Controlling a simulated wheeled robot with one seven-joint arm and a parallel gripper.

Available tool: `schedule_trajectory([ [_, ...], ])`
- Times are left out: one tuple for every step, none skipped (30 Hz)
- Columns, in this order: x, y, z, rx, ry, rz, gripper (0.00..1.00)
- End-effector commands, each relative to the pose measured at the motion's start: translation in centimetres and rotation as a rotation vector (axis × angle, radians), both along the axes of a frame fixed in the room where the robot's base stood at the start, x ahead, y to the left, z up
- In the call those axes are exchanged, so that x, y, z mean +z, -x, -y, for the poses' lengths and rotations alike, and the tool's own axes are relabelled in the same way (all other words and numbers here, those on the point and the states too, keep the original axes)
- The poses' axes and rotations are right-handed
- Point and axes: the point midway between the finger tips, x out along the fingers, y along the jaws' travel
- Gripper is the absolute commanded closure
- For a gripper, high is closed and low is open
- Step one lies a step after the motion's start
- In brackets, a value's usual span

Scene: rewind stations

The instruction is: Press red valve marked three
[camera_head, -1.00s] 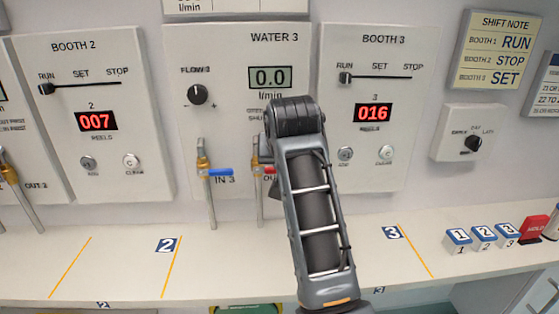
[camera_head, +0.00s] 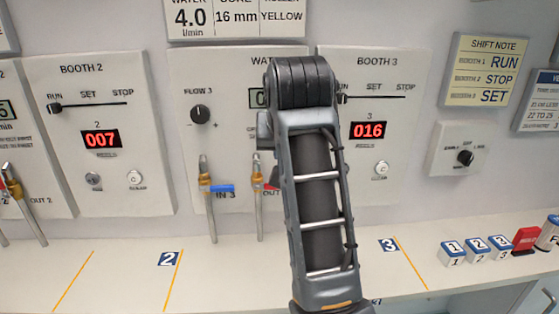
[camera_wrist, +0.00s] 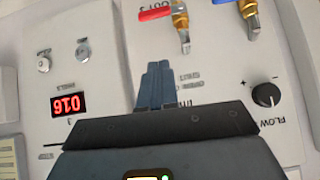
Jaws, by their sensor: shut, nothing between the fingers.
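The red valve handle marked OUT 3 (camera_wrist: 156,14) is at the top of the upside-down wrist view, on a brass fitting. In the head view, only a sliver of this red handle (camera_head: 273,187) shows beside my arm, on the right pipe of the WATER 3 panel (camera_head: 185,150). My gripper (camera_wrist: 158,68) is shut and empty in the wrist view. Its fingertips appear in front of the panel, apart from the red handle in the picture. The distance to the panel is hard to tell. My arm hides the gripper in the head view.
The blue IN 3 valve (camera_head: 221,188) is just left of the red one. The flow knob (camera_head: 201,115) is above it. The Booth 3 panel (camera_head: 415,140), reading 016, is on the right.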

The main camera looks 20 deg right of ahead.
Motion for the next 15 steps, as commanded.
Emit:
schedule_trajectory([
  [0.4, 0.37, -0.14, 0.001, 0.0, 0.002, 1.0],
  [0.61, 0.56, -0.19, 0.001, 0.0, 0.002, 1.0],
  [0.81, 0.79, -0.25, 0.001, 0.0, 0.001, 1.0],
  [0.93, 0.92, -0.3, 0.001, -0.001, 0.0, 1.0],
  [1.04, 1.0, -0.32, 0.0, 0.0, 0.0, 1.0],
  [1.13, 1.09, -0.35, 0.0, 0.0, 0.0, 1.0],
  [1.19, 1.15, -0.36, 0.0, 0.0, 0.0, 1.0],
  [1.22, 1.18, -0.37, 0.0, 0.0, 0.0, 1.0],
  [1.24, 1.2, -0.38, 0.0, 0.0, -0.001, 1.0],
  [1.25, 1.21, -0.38, 0.0, 0.0, -0.001, 1.0],
  [1.24, 1.2, -0.38, 0.0, 0.0, -0.001, 1.0],
  [1.24, 1.2, -0.38, 0.0, 0.0, -0.001, 1.0],
  [1.24, 1.2, -0.37, 0.0, 0.0, -0.001, 1.0],
  [1.24, 1.19, -0.37, 0.0, 0.0, -0.001, 1.0],
  [1.24, 1.19, -0.37, 0.0, 0.0, -0.001, 1.0],
])
